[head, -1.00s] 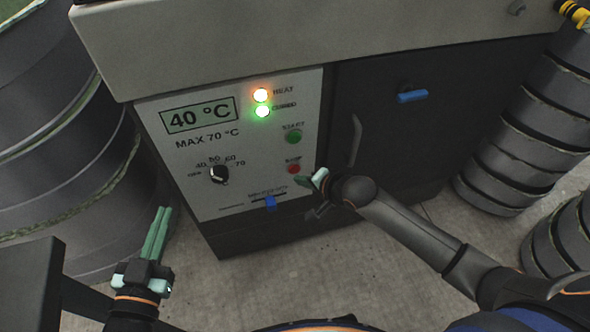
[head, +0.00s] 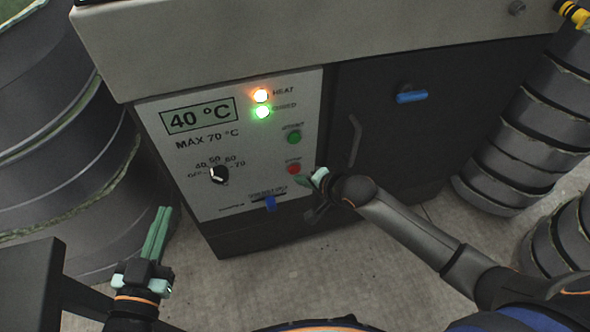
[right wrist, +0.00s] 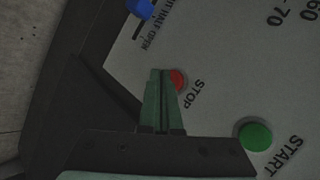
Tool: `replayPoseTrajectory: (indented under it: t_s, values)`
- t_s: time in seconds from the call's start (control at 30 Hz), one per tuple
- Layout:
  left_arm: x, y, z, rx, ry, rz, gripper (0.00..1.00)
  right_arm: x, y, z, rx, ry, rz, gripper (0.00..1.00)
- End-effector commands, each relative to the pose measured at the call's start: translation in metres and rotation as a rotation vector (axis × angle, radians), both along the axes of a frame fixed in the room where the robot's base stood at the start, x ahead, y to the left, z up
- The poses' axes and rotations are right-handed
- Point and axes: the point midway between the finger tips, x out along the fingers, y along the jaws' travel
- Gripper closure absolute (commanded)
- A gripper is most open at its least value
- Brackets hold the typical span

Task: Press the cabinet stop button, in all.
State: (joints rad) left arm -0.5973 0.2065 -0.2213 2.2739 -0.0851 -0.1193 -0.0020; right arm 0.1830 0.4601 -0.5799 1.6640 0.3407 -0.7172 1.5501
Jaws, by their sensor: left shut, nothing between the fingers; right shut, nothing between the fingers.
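The red stop button (head: 294,169) sits low on the right side of the cabinet's pale control panel (head: 190,150). It also shows in the right wrist view (right wrist: 179,79), partly covered by my fingertips, beside the word STOP. My right gripper (head: 306,181) is shut and empty, just right of and below the button in the head view. In the right wrist view its green fingers (right wrist: 162,78) point at the button; I cannot tell whether they touch it. My left gripper (head: 162,212) is shut and empty, low at the left, away from the panel.
The green start button (head: 294,138) is above the stop button. A dial (head: 218,174), a blue slider (head: 270,203) and lit orange (head: 261,95) and green (head: 263,112) lamps share the panel. A dark door with a blue latch (head: 412,96) is to the right. Grey moulds (head: 520,135) stand at both sides.

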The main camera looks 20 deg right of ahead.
Motion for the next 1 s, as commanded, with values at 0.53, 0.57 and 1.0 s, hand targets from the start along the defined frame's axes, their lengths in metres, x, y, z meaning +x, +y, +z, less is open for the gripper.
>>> replayPoseTrajectory:
  t_s: [0.53,0.57,1.0]
  values:
    - [0.0002,0.0005,0.0026,0.0,0.003,0.002,1.0,0.0063,0.0003,0.0006,0.001,-0.001,0.0,1.0]
    - [0.0002,0.0005,0.0026,0.0,0.003,0.002,1.0,0.0065,0.0003,0.0006,0.001,-0.001,0.0,1.0]
    - [0.0002,0.0005,0.0035,0.0,0.003,0.002,1.0,0.0115,0.0006,0.0004,0.0,0.0,0.0,1.0]
